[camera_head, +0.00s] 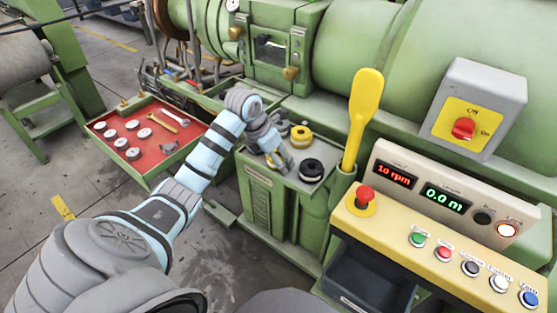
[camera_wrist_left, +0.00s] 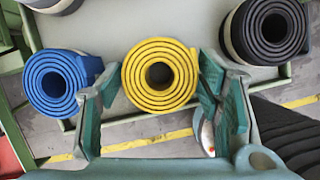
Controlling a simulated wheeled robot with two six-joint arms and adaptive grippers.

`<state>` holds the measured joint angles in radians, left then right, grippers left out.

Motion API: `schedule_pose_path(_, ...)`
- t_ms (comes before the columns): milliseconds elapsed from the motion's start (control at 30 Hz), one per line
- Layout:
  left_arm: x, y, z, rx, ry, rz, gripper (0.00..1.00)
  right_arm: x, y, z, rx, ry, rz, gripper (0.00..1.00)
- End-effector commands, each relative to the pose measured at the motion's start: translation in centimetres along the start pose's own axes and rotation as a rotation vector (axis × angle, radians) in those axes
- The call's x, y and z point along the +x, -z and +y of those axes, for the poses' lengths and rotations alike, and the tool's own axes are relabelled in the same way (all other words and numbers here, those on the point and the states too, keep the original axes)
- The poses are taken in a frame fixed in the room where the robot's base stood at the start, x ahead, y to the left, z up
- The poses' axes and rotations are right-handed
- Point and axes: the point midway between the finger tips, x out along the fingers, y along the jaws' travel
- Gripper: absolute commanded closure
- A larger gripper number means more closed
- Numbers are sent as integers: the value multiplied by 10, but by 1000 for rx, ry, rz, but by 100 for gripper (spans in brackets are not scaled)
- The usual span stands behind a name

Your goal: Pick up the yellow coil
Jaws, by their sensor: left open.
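The yellow coil (camera_head: 301,131) stands on a small green cabinet top (camera_head: 270,176) beside the machine. In the left wrist view the yellow coil (camera_wrist_left: 160,75) shows its spiral end and central hole, framed between the two fingers. My left gripper (camera_head: 277,157) is open and empty, just left of the coil in the head view. In the left wrist view its green-padded fingers (camera_wrist_left: 157,100) stand apart on either side of the coil. How far the fingertips are from it in depth I cannot tell. My right gripper is not in view.
A black coil (camera_head: 312,170) stands nearby, right of the yellow one in the left wrist view (camera_wrist_left: 268,32). A blue coil (camera_wrist_left: 58,82) stands to its left. A yellow lever (camera_head: 363,115) and a control panel (camera_head: 450,215) rise at right. A red tool drawer (camera_head: 150,155) is open at left.

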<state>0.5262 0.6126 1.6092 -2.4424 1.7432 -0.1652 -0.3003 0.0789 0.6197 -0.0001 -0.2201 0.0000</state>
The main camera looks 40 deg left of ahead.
Motion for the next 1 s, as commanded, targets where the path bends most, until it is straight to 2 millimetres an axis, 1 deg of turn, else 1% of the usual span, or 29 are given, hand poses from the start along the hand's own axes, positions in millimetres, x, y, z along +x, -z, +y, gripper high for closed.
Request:
schedule_pose_path(100,-1,0,0,0,0,-1,40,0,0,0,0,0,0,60)
schedule_pose_path(133,-1,0,0,0,0,-1,42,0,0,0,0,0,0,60)
schedule_pose_path(300,-1,0,0,0,0,-1,69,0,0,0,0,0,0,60)
schedule_pose_path(367,-1,0,0,0,0,-1,79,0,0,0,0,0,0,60)
schedule_pose_path(400,-1,-1,0,0,0,-2,82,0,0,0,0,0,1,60)
schedule_pose_path(633,-3,-1,0,0,0,-3,82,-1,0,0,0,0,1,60)
schedule_pose_path(767,-13,-6,0,0,0,-5,82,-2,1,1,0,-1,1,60)
schedule_pose_path(867,-30,-13,1,0,-2,-6,82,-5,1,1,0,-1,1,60)
schedule_pose_path(967,-60,-26,1,1,-2,-8,82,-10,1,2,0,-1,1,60)
schedule_pose_path(1000,-75,-33,0,1,-2,-10,82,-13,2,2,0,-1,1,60)
